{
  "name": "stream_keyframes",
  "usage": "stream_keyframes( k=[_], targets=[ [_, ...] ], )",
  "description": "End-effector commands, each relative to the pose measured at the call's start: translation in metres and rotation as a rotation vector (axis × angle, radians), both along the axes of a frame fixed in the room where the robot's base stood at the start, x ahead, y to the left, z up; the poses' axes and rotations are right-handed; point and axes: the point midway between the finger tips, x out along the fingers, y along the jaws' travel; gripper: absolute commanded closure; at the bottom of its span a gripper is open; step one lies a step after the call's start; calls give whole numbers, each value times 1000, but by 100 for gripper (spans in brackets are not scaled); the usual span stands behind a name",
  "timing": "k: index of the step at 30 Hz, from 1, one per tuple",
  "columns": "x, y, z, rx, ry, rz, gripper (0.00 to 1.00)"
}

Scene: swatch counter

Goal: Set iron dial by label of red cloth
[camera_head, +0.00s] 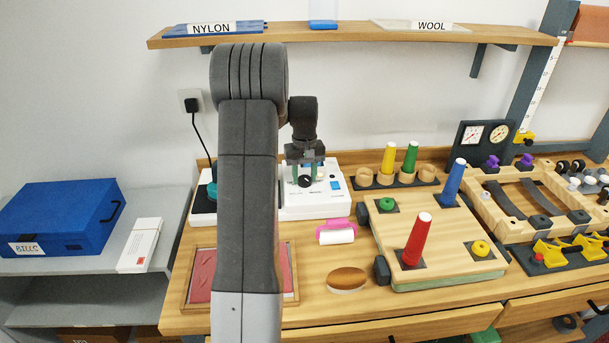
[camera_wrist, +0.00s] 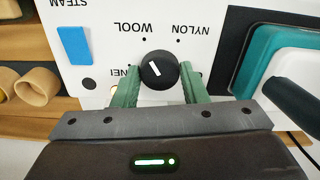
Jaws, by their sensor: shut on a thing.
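The iron dial (camera_wrist: 166,82) is a round black knob with a white mark, on a white panel (camera_wrist: 100,60). The mark slants to the upper left, roughly toward the WOOL side. WOOL and NYLON print appears upside down; a third label is partly hidden by a finger. My gripper (camera_wrist: 157,95) has its green fingers shut on the knob's two sides. In the head view the gripper (camera_head: 304,172) is over the white unit (camera_head: 325,200). A red cloth (camera_head: 200,288) lies in a wooden-framed tray, partly hidden by my arm; I see no label on it.
A shelf above holds a blue swatch labelled NYLON (camera_head: 210,29) and a pale one labelled WOOL (camera_head: 430,25). A reddish item (camera_head: 588,25) sits at upper right. A teal-and-white iron (camera_wrist: 285,70) stands beside the panel.

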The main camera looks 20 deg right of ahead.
Motion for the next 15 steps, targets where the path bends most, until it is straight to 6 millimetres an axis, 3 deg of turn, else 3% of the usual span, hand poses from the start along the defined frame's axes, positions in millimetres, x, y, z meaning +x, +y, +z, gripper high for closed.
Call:
stream_keyframes(
  k=[4, 5, 8, 15],
  targets=[
    [0, 0, 1, -1, -2, -1, 84],
    [0, 0, 1, -1, -2, -1, 57],
    [0, 0, 1, -1, -1, -1, 39],
    [0, 0, 0, 0, -1, -1, 39]
  ],
)
